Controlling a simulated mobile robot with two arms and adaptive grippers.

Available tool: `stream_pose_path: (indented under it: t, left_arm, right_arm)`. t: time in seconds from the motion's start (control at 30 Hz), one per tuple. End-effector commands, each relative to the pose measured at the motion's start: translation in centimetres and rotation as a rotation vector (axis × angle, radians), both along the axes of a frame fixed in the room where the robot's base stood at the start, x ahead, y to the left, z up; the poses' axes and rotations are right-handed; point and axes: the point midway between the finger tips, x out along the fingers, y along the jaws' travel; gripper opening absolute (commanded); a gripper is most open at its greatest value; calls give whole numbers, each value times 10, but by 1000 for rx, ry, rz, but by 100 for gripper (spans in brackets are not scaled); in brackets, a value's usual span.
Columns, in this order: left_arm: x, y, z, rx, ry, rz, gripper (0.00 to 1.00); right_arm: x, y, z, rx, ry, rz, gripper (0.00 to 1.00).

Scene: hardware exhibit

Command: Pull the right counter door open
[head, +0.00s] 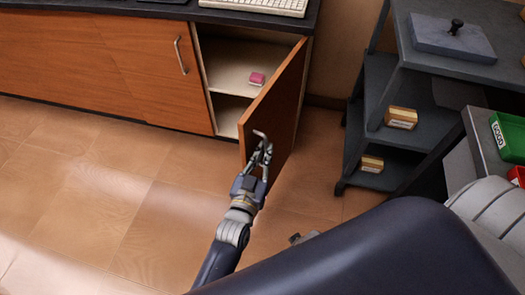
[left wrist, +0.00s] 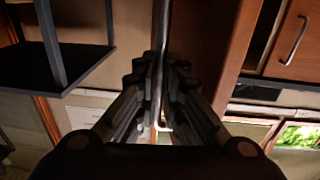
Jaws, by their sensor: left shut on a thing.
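The right counter door (head: 276,105) is brown wood and stands swung out from the counter, with the shelves behind it in view. Its metal handle (head: 262,135) is near the door's free edge. My left gripper (head: 262,158) is shut on this handle. In the left wrist view, the handle (left wrist: 162,45) runs as a thin upright bar between the two fingers (left wrist: 160,95). The fingers hide part of the handle. My right gripper is not seen clearly in either view.
A pink item (head: 257,79) lies on a shelf inside the counter. The closed left door (head: 150,60) has its own handle. A dark shelf rack (head: 405,130) with small boxes stands at right. The wooden floor (head: 100,200) before the counter is clear.

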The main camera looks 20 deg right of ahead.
Motion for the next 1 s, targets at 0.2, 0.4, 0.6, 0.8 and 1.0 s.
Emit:
stream_pose_path:
  t: [0.2,0.4,0.6,0.8,1.0]
  left_arm:
    - [2,-2,6,-6,-12,0,0]
    - [2,-2,6,-6,-12,0,30]
    - [1,-1,3,-4,-6,0,30]
    - [-2,2,2,-3,-3,0,30]
    - [-25,21,0,-1,-2,-1,30]
  right_arm:
    - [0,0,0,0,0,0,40]
    - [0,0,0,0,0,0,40]
    - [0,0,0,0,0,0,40]
    - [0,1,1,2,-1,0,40]
    - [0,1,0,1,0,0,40]
